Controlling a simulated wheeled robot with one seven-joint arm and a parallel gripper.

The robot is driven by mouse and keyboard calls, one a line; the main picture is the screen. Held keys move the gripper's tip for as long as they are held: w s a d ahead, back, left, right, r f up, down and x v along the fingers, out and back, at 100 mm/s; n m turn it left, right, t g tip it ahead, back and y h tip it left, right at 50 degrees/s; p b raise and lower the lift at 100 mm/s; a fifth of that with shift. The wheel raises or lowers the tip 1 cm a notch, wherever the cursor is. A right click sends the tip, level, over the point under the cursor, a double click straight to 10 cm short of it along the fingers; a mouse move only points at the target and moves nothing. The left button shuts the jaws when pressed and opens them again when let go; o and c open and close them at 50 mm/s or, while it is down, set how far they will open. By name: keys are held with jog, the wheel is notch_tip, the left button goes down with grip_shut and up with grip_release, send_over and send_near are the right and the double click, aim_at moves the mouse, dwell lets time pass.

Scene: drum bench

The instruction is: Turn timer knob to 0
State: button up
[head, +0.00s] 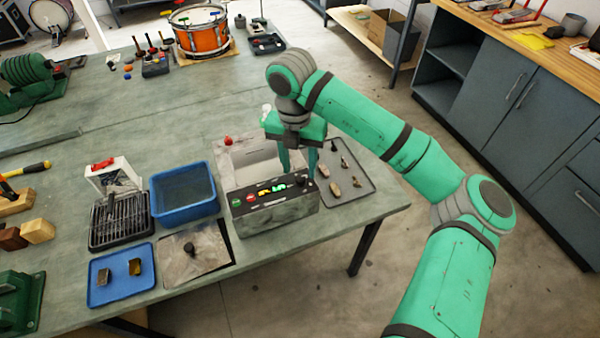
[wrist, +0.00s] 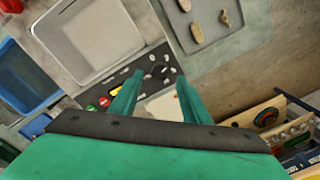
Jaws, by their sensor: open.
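The timer knob (head: 301,182) is a small black knob at the right end of the dark control panel on the grey machine (head: 278,219). It also shows in the wrist view as a round black knob (wrist: 160,72) with pale marks around it. My gripper (head: 298,166) is over the panel with its green fingers pointing down. In the wrist view my gripper (wrist: 158,86) is open, with the knob between and just beyond the fingertips. I cannot tell whether a finger touches it. The knob's pointer and numbers are too small to read. Green and red buttons and a lit yellow-green display sit left of it.
The machine's open basin (head: 250,157) lies behind the panel. A grey tray (head: 345,180) with several small pieces is on the right. A blue bin (head: 183,194), a black rack (head: 120,218) and a blue tray (head: 121,275) stand left. The bench's right edge is close.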

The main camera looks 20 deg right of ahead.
aim_at(301, 178)
jog(key=shift+s+f, duration=0.1)
jog(key=shift+f, duration=1.6)
jog(key=c, duration=1)
jog(key=shift+c, duration=0.2)
jog(key=shift+n, duration=0.3)
jog(key=n, duration=0.6)
jog(key=shift+d, duration=0.15)
jog(key=n, duration=0.6)
jog(key=shift+s+n+t, duration=0.1)
jog(key=shift+n+t, duration=0.2)
